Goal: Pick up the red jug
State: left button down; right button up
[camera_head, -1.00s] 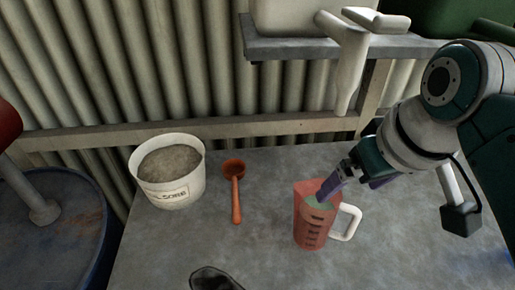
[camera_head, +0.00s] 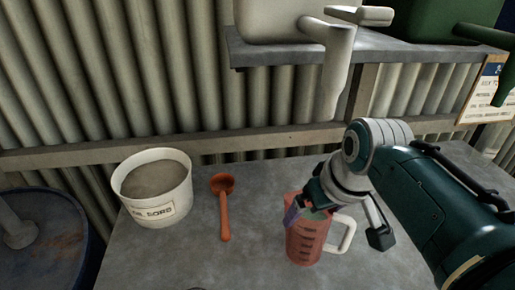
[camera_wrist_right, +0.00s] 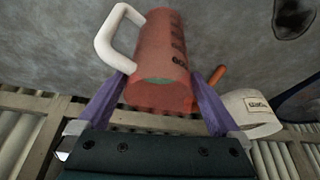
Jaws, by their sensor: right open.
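The red jug (camera_head: 304,243) is translucent with dark markings and a white handle (camera_head: 341,236) on its right side. It stands upright on the grey bench top. My right gripper (camera_head: 305,207) is open at the jug's rim and hides part of its top. In the right wrist view the jug (camera_wrist_right: 163,45) lies between the spread purple fingers (camera_wrist_right: 158,103), with its mouth towards the gripper and something greenish inside. One finger is near the handle side, the other on the opposite side. Whether they touch the wall I cannot tell. My left gripper is not in view.
An orange-red scoop (camera_head: 224,205) and a white bucket of grey granules (camera_head: 171,209) are left of the jug. A blue drum (camera_head: 50,240) stands further left. A shelf (camera_head: 300,52) with white and green containers overhangs the back. Bare bench lies between scoop and jug.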

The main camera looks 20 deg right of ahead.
jog(key=shift+w+f, duration=0.1)
jog(key=shift+f, duration=0.15)
jog(key=shift+c, duration=0.2)
grip_shut()
dwell(0.5)
